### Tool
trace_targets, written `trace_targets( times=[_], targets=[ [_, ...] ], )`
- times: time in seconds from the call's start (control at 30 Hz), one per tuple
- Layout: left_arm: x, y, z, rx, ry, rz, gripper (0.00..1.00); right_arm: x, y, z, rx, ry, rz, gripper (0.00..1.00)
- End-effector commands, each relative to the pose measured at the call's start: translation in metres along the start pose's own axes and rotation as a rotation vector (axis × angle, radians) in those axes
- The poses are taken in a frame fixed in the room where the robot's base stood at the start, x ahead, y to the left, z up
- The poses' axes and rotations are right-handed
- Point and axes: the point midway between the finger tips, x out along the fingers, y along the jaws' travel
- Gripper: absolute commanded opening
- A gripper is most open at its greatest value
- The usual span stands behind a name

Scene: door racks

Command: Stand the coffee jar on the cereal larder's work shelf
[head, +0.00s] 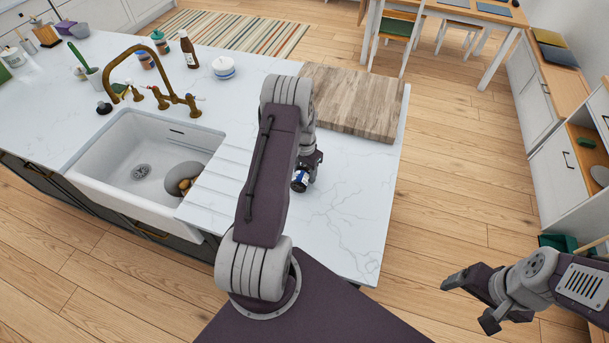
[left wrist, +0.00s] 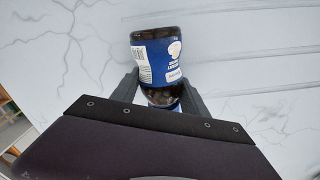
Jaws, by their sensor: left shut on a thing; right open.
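The coffee jar is a dark jar with a blue and white label. In the head view the jar (head: 300,180) shows only in part, at the end of my left arm, over the white marble counter (head: 340,220). In the left wrist view the jar (left wrist: 157,55) sits between the two fingers of my left gripper (left wrist: 160,92), which is shut on it. I cannot tell whether the jar touches the counter. My right gripper (head: 472,300) is open and empty over the floor at lower right. I cannot identify the cereal larder or its work shelf.
A wooden board (head: 350,100) lies at the counter's right end. A white sink (head: 140,165) with a brass tap (head: 150,90) holds a few items. A brown bottle (head: 188,50) and a white pot (head: 224,68) stand behind. White cabinets (head: 545,120) line the right; open floor (head: 450,170) lies between.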

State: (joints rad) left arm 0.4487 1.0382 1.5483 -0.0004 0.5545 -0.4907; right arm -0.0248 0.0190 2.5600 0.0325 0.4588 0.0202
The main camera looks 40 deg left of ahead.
Motion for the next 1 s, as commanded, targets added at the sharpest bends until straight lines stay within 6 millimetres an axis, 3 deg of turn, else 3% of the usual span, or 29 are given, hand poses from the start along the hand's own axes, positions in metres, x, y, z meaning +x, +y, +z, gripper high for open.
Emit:
trace_targets(
  times=[0.13,0.4,0.63,1.0],
  targets=[
    [-0.026,-0.001,-0.001,0.0,0.006,-0.003,0.0,0.016,0.0,0.002,0.0,0.0,0.0,0.82],
    [-0.061,0.059,-0.022,0.006,0.004,-0.001,0.0,0.034,0.001,0.004,0.0,0.0,0.0,0.82],
    [-0.086,0.096,-0.035,0.004,0.002,0.0,0.0,0.043,0.001,0.004,0.0,0.0,0.0,0.82],
    [-0.098,0.11,-0.039,-0.001,0.0,0.001,0.0,0.044,0.001,0.005,0.0,0.0,0.0,0.82]
  ],
)
